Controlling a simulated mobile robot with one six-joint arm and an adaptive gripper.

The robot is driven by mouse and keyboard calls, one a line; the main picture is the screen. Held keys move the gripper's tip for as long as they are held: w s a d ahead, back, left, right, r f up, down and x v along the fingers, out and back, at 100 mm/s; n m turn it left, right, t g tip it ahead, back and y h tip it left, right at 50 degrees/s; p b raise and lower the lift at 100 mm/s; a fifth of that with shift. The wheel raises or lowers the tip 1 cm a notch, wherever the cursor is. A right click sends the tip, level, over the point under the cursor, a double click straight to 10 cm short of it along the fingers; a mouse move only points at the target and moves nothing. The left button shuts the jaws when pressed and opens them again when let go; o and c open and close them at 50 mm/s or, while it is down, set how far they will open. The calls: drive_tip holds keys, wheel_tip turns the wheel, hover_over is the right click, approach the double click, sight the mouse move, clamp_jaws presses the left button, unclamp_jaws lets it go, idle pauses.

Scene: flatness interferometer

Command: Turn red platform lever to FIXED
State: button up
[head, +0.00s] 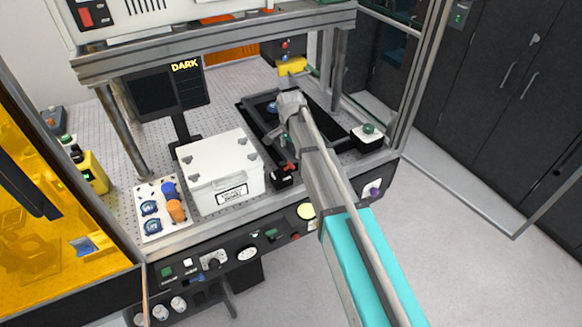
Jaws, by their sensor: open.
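The red platform lever (291,167) is a small red piece at the front of the dark platform (252,128), just above a black block (282,179) with a white label. The lever's exact angle and any FIXED marking are too small to read. My arm reaches in from the lower right, and its wrist is over the platform. My gripper (284,138) is small and partly hidden by the wrist. It appears open and empty, a little behind and above the red lever. I cannot tell whether it touches anything.
A white lidded box (219,172) stands left of the platform. A tray with blue and orange caps (163,209) is further left. A monitor reading DARK (170,90) stands behind. Metal frame posts (339,70) and an overhead shelf (215,45) bound the space.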

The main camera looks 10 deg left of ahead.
sight(291, 164)
drive_tip(key=shift+f+b, duration=2.9)
drive_tip(key=shift+f, duration=0.3)
drive_tip(key=c, duration=1.2)
drive_tip(key=shift+o, duration=0.2)
